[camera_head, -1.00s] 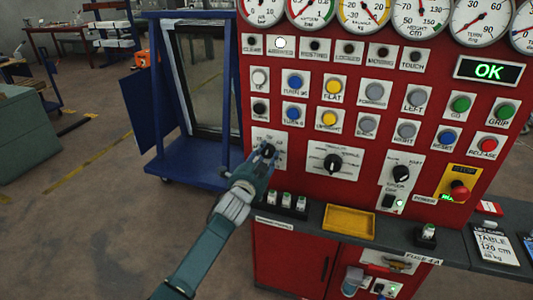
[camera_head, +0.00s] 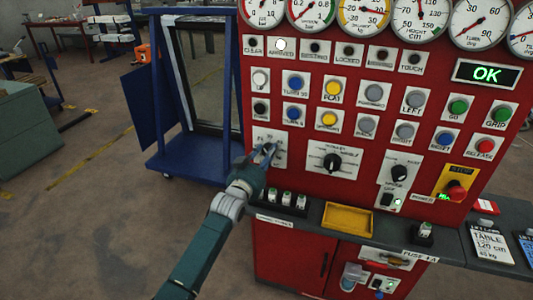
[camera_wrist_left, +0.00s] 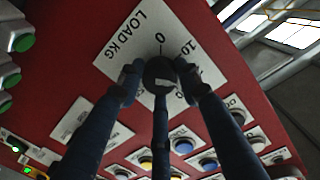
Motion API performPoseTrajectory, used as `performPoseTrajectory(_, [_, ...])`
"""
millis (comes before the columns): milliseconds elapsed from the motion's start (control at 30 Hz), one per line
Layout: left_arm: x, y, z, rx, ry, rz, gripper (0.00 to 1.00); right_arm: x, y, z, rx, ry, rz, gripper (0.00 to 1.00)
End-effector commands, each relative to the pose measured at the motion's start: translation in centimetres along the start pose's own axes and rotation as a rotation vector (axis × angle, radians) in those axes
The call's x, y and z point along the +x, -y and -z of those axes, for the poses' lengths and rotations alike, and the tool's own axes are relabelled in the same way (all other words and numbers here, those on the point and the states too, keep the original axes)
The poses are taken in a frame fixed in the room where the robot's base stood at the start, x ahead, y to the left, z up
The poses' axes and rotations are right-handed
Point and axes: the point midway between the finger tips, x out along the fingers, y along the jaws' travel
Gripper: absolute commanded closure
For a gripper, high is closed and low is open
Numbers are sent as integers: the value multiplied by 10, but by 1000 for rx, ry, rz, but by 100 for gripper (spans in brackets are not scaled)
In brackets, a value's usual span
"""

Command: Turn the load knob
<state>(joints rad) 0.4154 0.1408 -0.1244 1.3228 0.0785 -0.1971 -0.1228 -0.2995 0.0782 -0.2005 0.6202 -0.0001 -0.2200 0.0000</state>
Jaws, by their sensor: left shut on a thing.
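The load knob (camera_wrist_left: 160,73) is a small dark round knob on a white plate (camera_wrist_left: 130,36) marked LOAD KG, with 0 and 10 printed near it. In the left wrist view the fingers of my left gripper (camera_wrist_left: 159,78) are closed around the knob, with one on each side and another below. In the head view my left gripper (camera_head: 267,152) reaches the lower left plate (camera_head: 262,135) of the red panel, and its fingers hide most of the knob. My right gripper is not in view.
The red panel (camera_head: 290,158) carries gauges above, rows of push buttons, a larger black knob (camera_head: 332,161) and a red stop button (camera_head: 456,190). A grey ledge with a yellow tray (camera_head: 348,219) runs below. A blue wheeled frame (camera_head: 190,160) stands close on the left.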

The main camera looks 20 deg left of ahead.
Motion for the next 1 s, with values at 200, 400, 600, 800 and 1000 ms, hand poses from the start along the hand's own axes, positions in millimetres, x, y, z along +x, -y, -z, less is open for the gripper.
performPoseTrajectory(200, [-1,0,-10,-126,14,-4,92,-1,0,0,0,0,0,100])
performPoseTrajectory(400, [-2,-1,-12,-195,13,-8,92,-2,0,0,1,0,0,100])
performPoseTrajectory(600, [-2,-2,-13,-221,14,-10,92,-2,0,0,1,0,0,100])
performPoseTrajectory(800, [-2,-3,-13,-224,14,-11,92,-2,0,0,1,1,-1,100])
performPoseTrajectory(1000, [-2,-4,-13,-223,14,-12,62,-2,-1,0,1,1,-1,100])
